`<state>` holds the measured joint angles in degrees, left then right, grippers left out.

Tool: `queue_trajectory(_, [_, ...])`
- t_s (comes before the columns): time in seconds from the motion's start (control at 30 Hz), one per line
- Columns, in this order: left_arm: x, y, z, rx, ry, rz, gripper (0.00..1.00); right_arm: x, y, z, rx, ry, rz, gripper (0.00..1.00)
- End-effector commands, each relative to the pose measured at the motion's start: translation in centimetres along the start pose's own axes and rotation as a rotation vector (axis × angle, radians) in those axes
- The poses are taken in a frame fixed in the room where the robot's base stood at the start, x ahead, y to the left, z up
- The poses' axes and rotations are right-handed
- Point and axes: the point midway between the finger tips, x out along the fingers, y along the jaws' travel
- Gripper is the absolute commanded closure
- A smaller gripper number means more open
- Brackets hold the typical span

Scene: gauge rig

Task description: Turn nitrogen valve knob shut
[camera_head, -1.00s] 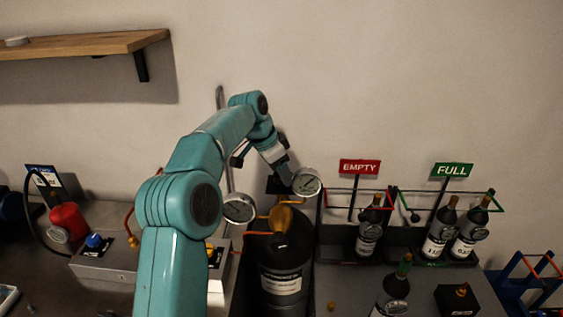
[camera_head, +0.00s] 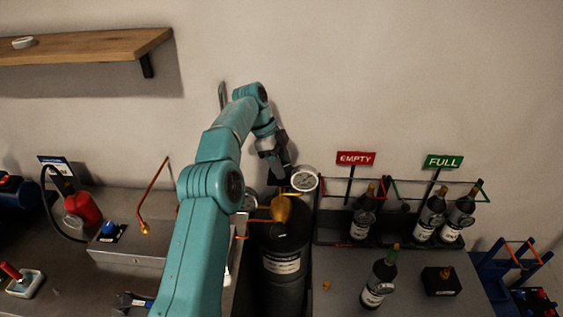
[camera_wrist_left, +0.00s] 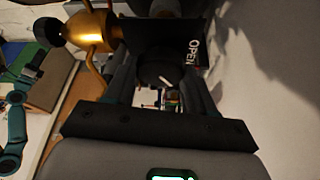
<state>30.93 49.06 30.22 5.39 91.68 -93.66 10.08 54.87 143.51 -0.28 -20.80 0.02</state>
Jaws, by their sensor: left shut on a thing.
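In the left wrist view a dark round knob (camera_wrist_left: 158,72) sits between the fingers of my left gripper (camera_wrist_left: 160,82), below a black plate (camera_wrist_left: 172,38) lettered OPEN. My left gripper is shut on this knob. In the head view my left gripper (camera_head: 278,172) is at the back, just left of a round white gauge (camera_head: 304,178) above a black cylinder (camera_head: 283,262). The knob is hidden there. A brass fitting (camera_wrist_left: 92,30) with a black end shows beside the gripper in the wrist view. My right gripper is not in view.
A rack with EMPTY (camera_head: 356,158) and FULL (camera_head: 443,161) signs holds several bottles at the right. One bottle (camera_head: 380,280) stands in front of it. A grey box with a blue knob (camera_head: 108,228) and a red canister (camera_head: 82,208) stand left. A wooden shelf (camera_head: 85,45) is above.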

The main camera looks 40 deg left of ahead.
Motion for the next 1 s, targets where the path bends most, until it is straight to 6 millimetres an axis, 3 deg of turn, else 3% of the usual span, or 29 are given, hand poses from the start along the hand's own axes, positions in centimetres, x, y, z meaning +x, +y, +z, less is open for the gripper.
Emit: queue_trajectory(1.0, [-0.27,-0.12,0.04,0.076,-0.003,0.024,0.76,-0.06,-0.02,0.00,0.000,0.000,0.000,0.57])
